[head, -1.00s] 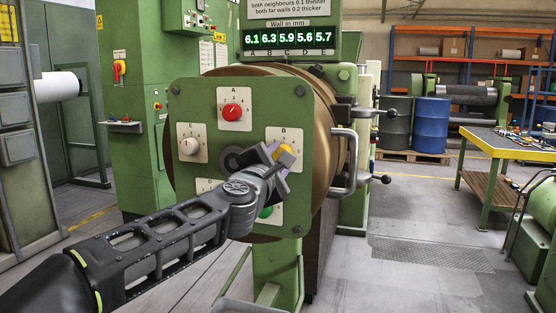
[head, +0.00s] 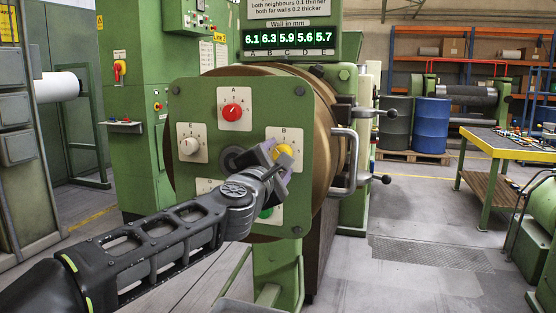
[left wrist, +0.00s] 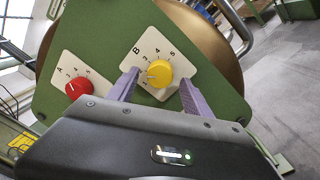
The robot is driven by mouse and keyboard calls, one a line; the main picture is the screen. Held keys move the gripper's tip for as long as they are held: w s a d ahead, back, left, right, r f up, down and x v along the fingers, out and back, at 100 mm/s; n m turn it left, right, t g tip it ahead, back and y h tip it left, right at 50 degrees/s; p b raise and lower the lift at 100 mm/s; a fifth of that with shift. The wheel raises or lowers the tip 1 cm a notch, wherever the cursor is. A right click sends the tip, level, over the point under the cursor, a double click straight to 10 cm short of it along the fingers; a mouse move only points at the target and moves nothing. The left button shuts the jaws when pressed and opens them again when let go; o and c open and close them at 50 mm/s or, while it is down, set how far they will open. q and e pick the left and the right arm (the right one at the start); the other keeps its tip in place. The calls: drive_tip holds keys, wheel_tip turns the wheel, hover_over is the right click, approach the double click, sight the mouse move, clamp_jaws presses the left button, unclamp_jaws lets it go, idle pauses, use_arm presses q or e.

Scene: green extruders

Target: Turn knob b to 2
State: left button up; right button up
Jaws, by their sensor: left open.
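Knob b is yellow (head: 284,152), on a white plate marked B on the right of the green machine face (head: 270,108). In the left wrist view the yellow knob (left wrist: 159,73) shows whole, its white mark pointing left toward the low numbers of the scale; the exact number is too small to tell. My left gripper (head: 279,155) is in front of the knob. Its two purple fingers (left wrist: 159,77) are open, one on each side of the knob, with gaps between them and it. My right gripper is out of view.
A red knob A (head: 232,112) and a white knob E (head: 189,146) sit on the same face; my arm partly hides the lower plates. A display (head: 288,39) reads 6.1, 6.3, 5.9, 5.6, 5.7. A metal handle (head: 345,165) stands at the right edge.

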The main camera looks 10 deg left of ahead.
use_arm(q)
drive_tip(key=s, duration=0.7)
drive_tip(key=shift+f, duration=0.2)
drive_tip(key=shift+a, duration=0.1)
